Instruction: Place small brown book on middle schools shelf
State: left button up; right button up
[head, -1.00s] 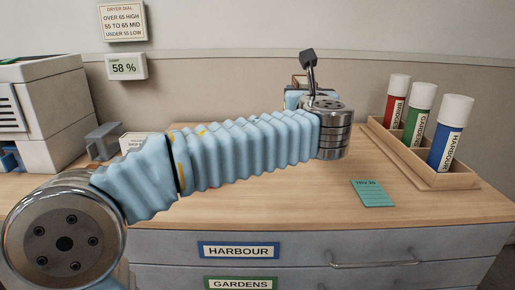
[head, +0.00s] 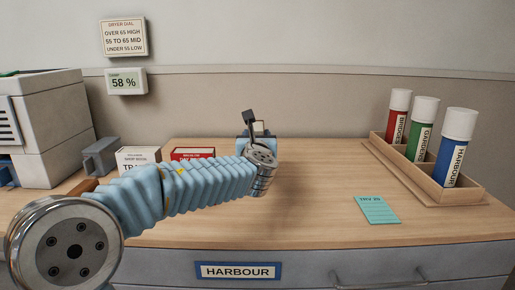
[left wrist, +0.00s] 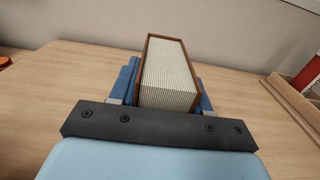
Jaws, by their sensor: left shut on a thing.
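A small book (left wrist: 168,75) with a brown cover and pale page edges stands between the fingers in the left wrist view. My left gripper (left wrist: 165,92) is shut on it, one blue finger on each side. In the head view the gripper is mostly hidden behind my own wrist, and only a sliver of the book (head: 259,127) shows. They are over the back part of the desk; I cannot tell how far above it. No shelf marked schools is in view. My right gripper is not in view.
A wooden rack (head: 431,182) with red, green and blue tubes stands at the right. A teal card (head: 377,210) lies before it. Lettered white (head: 139,156) and red (head: 192,153) boxes stand behind my arm. A grey machine (head: 40,125) is at left. The desk's right-centre is clear.

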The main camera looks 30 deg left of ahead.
pick_arm(q)
jog(key=shift+d+f, duration=0.15)
jog(key=shift+f, duration=1)
jog(key=shift+f, duration=0.15)
jog(key=o, duration=1.2)
